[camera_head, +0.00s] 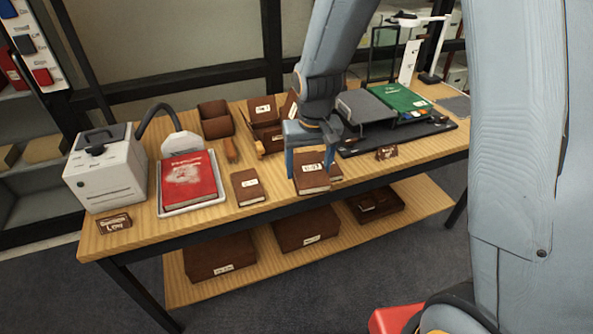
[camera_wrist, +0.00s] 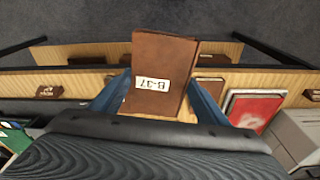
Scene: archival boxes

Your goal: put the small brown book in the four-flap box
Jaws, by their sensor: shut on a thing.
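My gripper (camera_head: 309,163) is shut on a brown book (camera_head: 311,181), with one blue finger on each side of it. In the wrist view the book (camera_wrist: 160,60) fills the space between the fingers (camera_wrist: 157,98) and shows a white label reading B-37. It hangs over the front part of the table; its exact height is hard to judge. A brown box with raised flaps (camera_head: 263,112) stands at the back of the table, left of my gripper. My wrist and arm hide part of its right side. A second brown book (camera_head: 248,188) lies left of the held one.
A red book (camera_head: 188,180) lies in a white tray, beside a white machine (camera_head: 105,168). Brown boxes (camera_head: 220,257) fill the lower shelf.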

